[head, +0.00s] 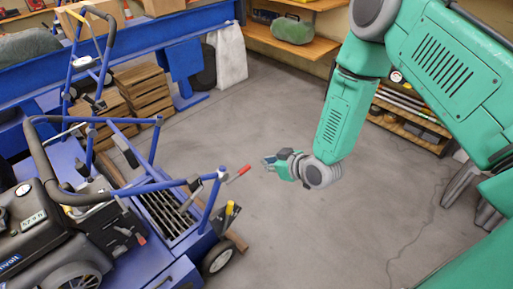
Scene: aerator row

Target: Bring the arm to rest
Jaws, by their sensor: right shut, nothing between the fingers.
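My right gripper (268,161) is at the end of my green right arm, which comes in from the upper right and bends down over the open floor. The gripper points left and is small in the picture. It is shut, with nothing held in it. It hangs apart from the blue aerator (140,210), to the right of that machine's red-gripped lever (239,174). My left gripper does not show.
The aerator with its black engine (35,225) and blue handlebars fills the left. Shelves (410,115) line the back right. The grey floor (300,235) is clear in the middle.

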